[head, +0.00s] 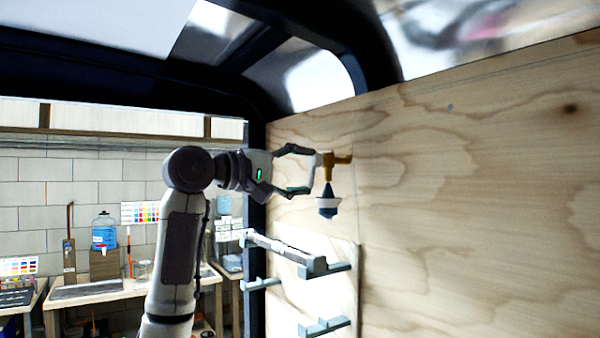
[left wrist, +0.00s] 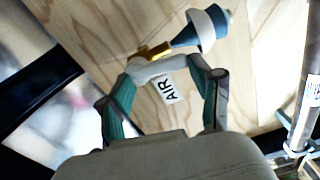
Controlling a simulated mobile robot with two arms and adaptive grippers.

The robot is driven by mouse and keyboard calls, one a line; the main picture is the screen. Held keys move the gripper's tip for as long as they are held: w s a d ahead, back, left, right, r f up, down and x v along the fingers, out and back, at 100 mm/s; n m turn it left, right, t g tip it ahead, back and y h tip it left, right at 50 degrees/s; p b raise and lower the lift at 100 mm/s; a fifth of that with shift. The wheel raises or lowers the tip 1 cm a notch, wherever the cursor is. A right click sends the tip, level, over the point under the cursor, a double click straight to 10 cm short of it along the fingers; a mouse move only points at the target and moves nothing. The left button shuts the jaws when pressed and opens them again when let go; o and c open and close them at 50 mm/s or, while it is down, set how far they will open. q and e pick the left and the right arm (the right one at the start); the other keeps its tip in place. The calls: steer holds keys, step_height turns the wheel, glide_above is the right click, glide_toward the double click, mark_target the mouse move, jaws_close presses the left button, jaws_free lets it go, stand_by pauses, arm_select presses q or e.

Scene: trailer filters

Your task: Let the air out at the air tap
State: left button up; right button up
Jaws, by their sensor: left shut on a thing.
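The air tap (head: 340,159) is a brass fitting on the plywood wall, with a white part at its left end. A dark blue cone-shaped piece with a white band (head: 328,203) hangs below it. My left gripper (head: 312,168) is at the tap, its fingers closed around the white part. In the left wrist view the fingers (left wrist: 160,78) hold the pale handle (left wrist: 155,70), with the brass (left wrist: 152,52) and the blue and white piece (left wrist: 201,32) beyond. A label reading AIR (left wrist: 168,88) shows on the wood between the fingers. My right gripper is not in view.
Below the tap, a pale panel carries grey-blue brackets (head: 325,327) and a grey rail (head: 287,252). The plywood wall (head: 470,200) is bare to the right. A dark frame post (head: 255,190) stands behind my arm. Workbenches (head: 95,291) stand farther back at left.

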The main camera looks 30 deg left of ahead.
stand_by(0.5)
arm_select(q)
steer(key=o, duration=1.1)
steer(key=shift+o, duration=0.2)
steer(key=v, duration=1.2)
